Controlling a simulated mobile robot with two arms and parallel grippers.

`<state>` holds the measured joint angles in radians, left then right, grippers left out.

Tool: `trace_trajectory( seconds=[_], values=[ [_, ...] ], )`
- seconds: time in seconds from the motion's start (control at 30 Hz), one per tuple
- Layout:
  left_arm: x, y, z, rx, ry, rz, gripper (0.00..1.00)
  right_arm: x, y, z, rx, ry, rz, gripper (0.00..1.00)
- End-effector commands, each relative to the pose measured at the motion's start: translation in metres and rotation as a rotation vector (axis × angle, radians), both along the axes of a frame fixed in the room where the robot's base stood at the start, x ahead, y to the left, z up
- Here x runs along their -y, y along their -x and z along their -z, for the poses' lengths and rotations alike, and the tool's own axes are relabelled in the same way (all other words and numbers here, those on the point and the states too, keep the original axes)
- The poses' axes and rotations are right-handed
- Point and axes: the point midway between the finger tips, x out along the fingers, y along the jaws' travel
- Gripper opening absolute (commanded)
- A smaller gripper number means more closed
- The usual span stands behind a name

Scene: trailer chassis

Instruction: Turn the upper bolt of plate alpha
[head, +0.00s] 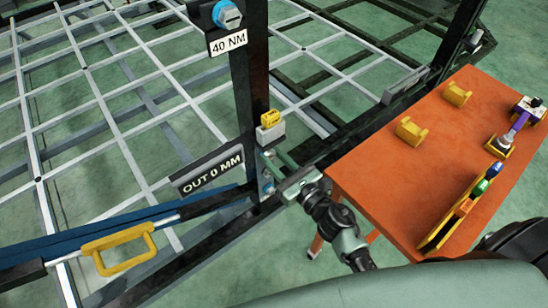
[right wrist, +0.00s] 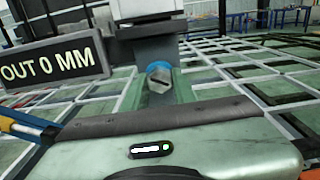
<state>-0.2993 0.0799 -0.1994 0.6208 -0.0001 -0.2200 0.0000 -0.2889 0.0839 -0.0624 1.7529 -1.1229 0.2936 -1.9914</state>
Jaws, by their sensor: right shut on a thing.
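A bolt with a grey hex head and blue ring shows in the right wrist view (right wrist: 159,77), on a dark upright post (head: 247,85). My right gripper (head: 272,158) reaches the post from the right, its green fingers on either side of this bolt and shut on it. In the head view the fingers mostly hide that bolt. Another bluish bolt (head: 267,187) sits just below the fingers. A larger blue-ringed bolt (head: 229,15) is high on the post, above a "40 NM" sign (head: 228,41). No plate label reads as alpha. My left gripper is out of view.
A sign reading "OUT 0 MM" (head: 208,172) and a yellow-topped grey block (head: 270,130) are close to my right gripper. A yellow handle (head: 118,250) is at lower left. An orange table (head: 400,178) with yellow holders and tools stands right. A metal grid lies behind.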

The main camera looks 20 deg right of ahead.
Motion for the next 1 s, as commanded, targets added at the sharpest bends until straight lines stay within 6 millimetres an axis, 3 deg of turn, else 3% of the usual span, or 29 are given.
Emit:
trace_trajectory(
  seconds=[1.0],
  values=[
    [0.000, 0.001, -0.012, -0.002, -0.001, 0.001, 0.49, 0.000, 0.002, 0.002, -0.335, -0.906, 0.003, 0.00]
  ],
)
